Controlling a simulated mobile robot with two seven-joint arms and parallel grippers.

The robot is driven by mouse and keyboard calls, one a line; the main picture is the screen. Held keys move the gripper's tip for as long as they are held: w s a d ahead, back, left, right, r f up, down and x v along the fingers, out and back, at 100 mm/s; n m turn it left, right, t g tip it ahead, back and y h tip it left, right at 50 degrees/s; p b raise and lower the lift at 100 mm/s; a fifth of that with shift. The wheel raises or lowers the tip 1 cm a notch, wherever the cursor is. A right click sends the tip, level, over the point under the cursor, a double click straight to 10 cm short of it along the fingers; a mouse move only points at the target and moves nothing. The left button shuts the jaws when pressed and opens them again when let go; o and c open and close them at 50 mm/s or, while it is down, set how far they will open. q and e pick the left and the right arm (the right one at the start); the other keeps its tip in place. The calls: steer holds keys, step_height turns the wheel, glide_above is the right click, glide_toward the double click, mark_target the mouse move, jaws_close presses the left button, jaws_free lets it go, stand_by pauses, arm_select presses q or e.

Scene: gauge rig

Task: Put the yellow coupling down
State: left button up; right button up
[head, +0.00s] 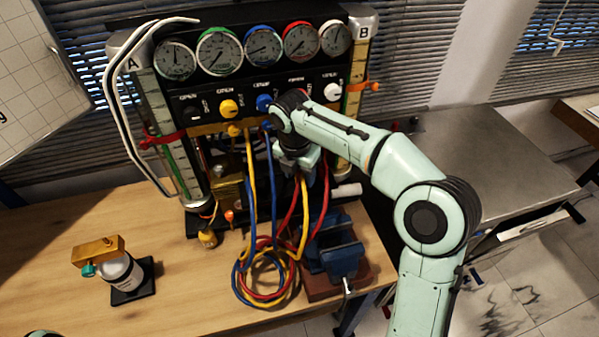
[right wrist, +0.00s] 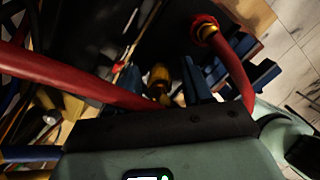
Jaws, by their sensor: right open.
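My right gripper (head: 298,165) is in front of the gauge rig, below the row of knobs, pointing down. In the right wrist view its jaws are open. A yellow-brass piece (right wrist: 159,78), which looks like the yellow coupling, shows beside a finger there; I cannot tell whether it touches. In the head view the yellow hose (head: 304,205) runs from the rig, loops on the table and rises to just below the gripper, which hides its end. My left gripper does not show.
A blue vise (head: 335,248) stands below the gripper at the table's right edge. Red, blue and yellow hoses coil (head: 262,285) beside it. A red hose with a brass end (right wrist: 207,30) passes close to the gripper.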

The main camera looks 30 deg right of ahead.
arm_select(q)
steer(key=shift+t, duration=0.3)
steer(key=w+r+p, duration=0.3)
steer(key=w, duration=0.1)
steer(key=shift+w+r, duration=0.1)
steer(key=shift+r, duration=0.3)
arm_select(e)
step_height(320, 180, up, 12)
steer(key=a, duration=0.1)
steer(key=shift+s+a, duration=0.3)
steer(key=shift+s, duration=0.1)
